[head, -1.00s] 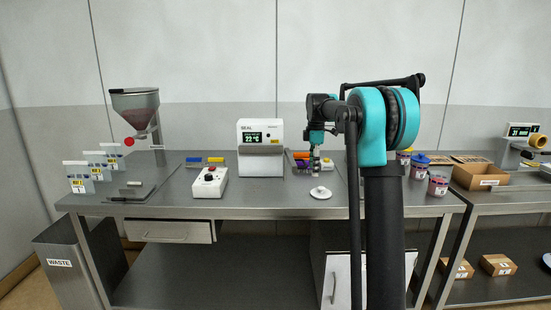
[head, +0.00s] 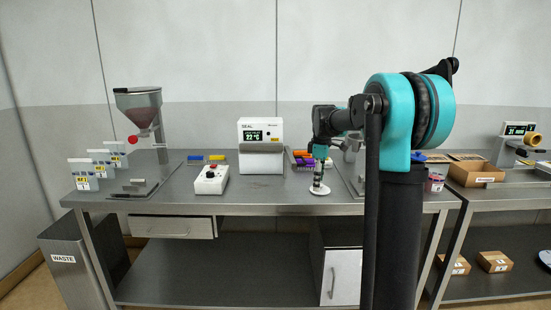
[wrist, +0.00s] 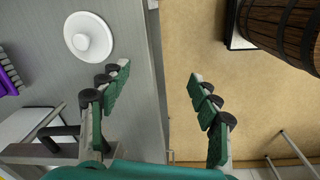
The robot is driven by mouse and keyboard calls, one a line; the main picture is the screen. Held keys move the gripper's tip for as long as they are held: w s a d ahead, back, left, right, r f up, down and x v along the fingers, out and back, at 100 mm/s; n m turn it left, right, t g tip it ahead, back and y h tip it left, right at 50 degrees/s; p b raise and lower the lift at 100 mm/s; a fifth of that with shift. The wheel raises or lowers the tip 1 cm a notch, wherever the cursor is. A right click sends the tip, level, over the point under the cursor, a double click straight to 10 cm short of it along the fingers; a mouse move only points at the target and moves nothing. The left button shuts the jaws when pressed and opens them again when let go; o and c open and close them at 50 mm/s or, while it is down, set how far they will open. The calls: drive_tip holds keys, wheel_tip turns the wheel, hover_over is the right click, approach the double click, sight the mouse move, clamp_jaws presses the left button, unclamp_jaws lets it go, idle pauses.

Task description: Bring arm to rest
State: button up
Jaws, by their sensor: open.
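My gripper (head: 319,188) hangs down over the front part of the steel bench in the head view, in front of the white round lid (head: 323,193). In the wrist view my gripper (wrist: 160,72) is open, with its green-padded fingers wide apart and nothing between them. The bench's front edge and the floor lie below the fingers. The white lid (wrist: 76,44) with its small knob lies on the bench to the left of the fingers. My upper arm hides part of the bench's right side in the head view.
A sealer (head: 261,160) with a display and a white control box (head: 211,180) stand left of my gripper. Purple and orange items (head: 302,162) lie behind it. A hopper (head: 140,112) stands far left. A barrel-like brown object (wrist: 285,30) shows below in the wrist view.

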drive_tip(key=s+d+f+m+t, duration=0.1)
drive_tip(key=s+f+m, duration=0.3)
drive_tip(key=s, duration=0.7)
drive_tip(key=s+d+f+m+t, duration=0.1)
drive_tip(key=s+f+m, duration=0.4)
drive_tip(key=s+f, duration=0.4)
drive_tip(key=s+d+f+m+t, duration=0.1)
drive_tip(key=s+f+m, duration=0.4)
drive_tip(key=s, duration=0.9)
drive_tip(key=shift+f, duration=0.75)
